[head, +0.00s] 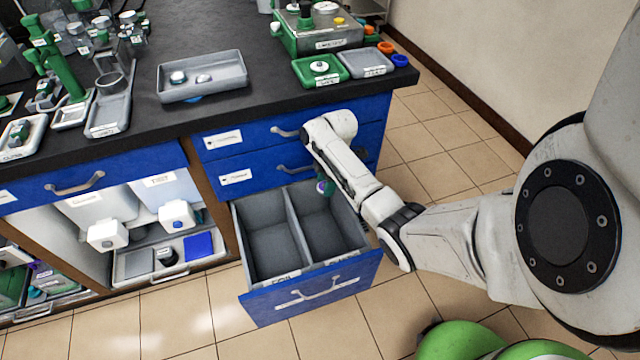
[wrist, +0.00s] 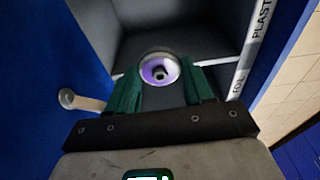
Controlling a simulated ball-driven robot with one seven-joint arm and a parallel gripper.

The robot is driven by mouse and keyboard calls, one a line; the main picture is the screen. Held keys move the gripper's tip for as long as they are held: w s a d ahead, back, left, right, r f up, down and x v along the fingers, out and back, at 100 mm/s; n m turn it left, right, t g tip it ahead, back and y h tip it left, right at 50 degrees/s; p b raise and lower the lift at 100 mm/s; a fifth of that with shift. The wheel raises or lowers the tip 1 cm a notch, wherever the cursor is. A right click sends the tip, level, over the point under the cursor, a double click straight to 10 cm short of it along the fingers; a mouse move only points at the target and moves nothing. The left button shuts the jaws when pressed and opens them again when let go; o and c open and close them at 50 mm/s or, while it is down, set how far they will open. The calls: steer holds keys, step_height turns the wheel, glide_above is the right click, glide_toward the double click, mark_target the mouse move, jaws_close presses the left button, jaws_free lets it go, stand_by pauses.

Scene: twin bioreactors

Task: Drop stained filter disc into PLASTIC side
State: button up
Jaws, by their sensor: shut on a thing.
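The stained filter disc (wrist: 158,70), a pale ring with a purple-tinged middle, is between the green fingertips of my gripper (wrist: 160,82). In the head view the disc (head: 321,187) is a small purple and white spot at my gripper (head: 327,188), above the rear of the open drawer's right compartment. The drawer (head: 312,290) has two grey compartments, empty where visible. In the wrist view the PLASTIC label (wrist: 262,22) marks the far compartment and the FOIL label (wrist: 238,84) the near one. The disc overlaps the divider in that view; its height is unclear.
Shut blue drawers with handles (head: 290,132) are just behind my gripper. The black counter (head: 275,95) above holds a grey tray (head: 203,85), a green dish (head: 318,70) and a grey dish (head: 366,63). Tiled floor lies open to the right.

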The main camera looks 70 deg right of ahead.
step_height(320, 180, down, 6)
steer(key=b, duration=0.5)
steer(key=shift+r, duration=0.15)
steer(key=o, duration=1.1)
steer(key=r+p, duration=0.1)
steer(key=r, duration=0.6)
steer(key=s+d+r+p, duration=0.1)
steer(key=r, duration=0.2)
steer(key=shift+s+r+p, duration=0.1)
steer(key=shift+r+p, duration=0.2)
steer(key=shift+r, duration=0.1)
